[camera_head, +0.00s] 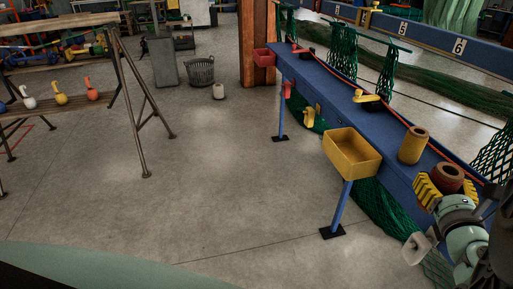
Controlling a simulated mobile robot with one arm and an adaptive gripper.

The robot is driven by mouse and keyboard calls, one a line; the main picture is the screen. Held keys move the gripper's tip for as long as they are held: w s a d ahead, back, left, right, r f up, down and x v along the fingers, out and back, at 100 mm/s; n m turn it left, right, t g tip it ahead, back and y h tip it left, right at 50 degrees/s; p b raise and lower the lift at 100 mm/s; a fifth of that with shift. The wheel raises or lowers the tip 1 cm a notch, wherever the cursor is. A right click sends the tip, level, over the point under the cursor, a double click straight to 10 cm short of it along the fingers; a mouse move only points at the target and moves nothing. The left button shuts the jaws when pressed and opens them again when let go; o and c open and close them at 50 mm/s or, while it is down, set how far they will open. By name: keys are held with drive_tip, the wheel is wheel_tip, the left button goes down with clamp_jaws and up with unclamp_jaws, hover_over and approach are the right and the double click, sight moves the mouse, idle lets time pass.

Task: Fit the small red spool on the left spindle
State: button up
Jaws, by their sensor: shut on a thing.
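The small red spool (448,172), a dark red-brown cylinder with a hole in its top, is at the right, over or beside the near end of the blue bench (345,97). My gripper (448,186) is shut on it, with ribbed yellow finger pads around its sides. The spool looks roughly upright; its underside is hidden by the gripper. A tan-yellow spool (413,146) stands upright on the bench just beyond my gripper. I cannot clearly make out the left spindle; a yellow handle-like part (366,97) and a smaller red one sit farther along the bench.
Green nets (343,48) hang behind the bench. The middle floor is clear.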

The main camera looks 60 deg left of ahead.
sight(453, 165)
drive_tip(key=shift+r, duration=0.15)
drive_tip(key=shift+r+p, duration=1.8)
drive_tip(key=shift+r, duration=0.55)
